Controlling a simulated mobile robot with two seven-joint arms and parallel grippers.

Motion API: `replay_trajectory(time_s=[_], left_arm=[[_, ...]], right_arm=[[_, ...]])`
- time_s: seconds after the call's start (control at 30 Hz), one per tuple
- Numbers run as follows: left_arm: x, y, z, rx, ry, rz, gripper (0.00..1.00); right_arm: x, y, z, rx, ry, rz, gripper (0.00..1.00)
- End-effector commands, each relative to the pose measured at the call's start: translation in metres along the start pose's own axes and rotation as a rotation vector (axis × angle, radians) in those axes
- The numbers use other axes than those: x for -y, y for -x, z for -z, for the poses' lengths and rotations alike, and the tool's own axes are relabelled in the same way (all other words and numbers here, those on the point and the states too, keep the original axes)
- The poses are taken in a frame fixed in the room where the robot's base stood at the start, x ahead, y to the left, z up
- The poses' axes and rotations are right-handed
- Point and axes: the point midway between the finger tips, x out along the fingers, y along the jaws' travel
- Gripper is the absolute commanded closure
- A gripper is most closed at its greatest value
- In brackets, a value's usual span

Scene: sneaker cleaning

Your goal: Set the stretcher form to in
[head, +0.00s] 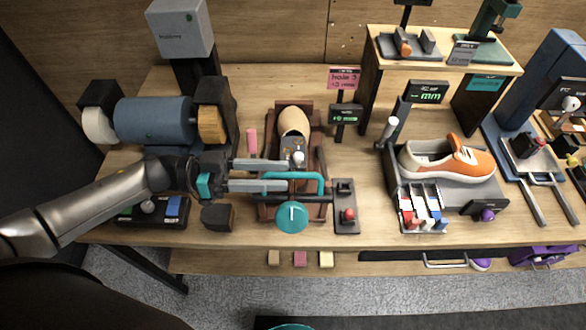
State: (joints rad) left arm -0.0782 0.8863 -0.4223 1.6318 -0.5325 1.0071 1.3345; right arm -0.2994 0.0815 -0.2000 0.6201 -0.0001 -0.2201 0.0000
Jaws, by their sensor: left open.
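The stretcher form (293,121) is a tan, shoe-shaped piece at the back of a dark wooden stretcher frame (320,120). A metal plate with a white round knob (299,157) sits just in front of it. A teal bar handle (322,183) and a round teal dial (292,217) are at the frame's front. My left gripper (287,175) reaches in from the left over the stretcher. Its two grey fingers are apart with nothing seen between them. The upper fingertip is close to the white knob; I cannot tell whether they touch. My right gripper is not in view.
A blue roller machine (155,122) stands left. A pink sign (344,79) and a small green-lit display (346,115) stand behind right. A red-knobbed lever box (346,210) is right of the frame. An orange and white sneaker (450,160) rests on a grey stand further right.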

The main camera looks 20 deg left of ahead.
Motion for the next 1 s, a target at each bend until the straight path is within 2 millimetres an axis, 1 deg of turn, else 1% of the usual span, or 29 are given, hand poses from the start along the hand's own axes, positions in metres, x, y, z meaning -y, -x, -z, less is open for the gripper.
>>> replay_trajectory(time_s=[0.03,0.1,0.23,0.37,0.6,0.67,1.0], left_arm=[[0.000,-0.010,0.002,-0.004,-0.001,-0.001,0.55],[0.000,-0.020,0.002,-0.003,-0.001,0.000,0.55],[0.000,-0.033,0.001,-0.001,-0.001,0.000,0.55],[0.000,-0.038,0.000,0.000,-0.001,0.001,0.55],[0.000,-0.038,0.000,0.001,0.000,0.001,0.55],[0.000,-0.038,0.000,0.001,0.000,0.001,0.61],[0.000,-0.038,0.000,0.001,0.000,0.001,0.99]], right_arm=[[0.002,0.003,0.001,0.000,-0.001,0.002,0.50],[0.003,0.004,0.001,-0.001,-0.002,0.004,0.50],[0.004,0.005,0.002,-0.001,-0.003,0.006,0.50],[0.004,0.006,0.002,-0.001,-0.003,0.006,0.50],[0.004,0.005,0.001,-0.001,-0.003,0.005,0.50],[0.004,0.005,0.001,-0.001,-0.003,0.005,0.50],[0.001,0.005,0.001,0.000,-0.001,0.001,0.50]])
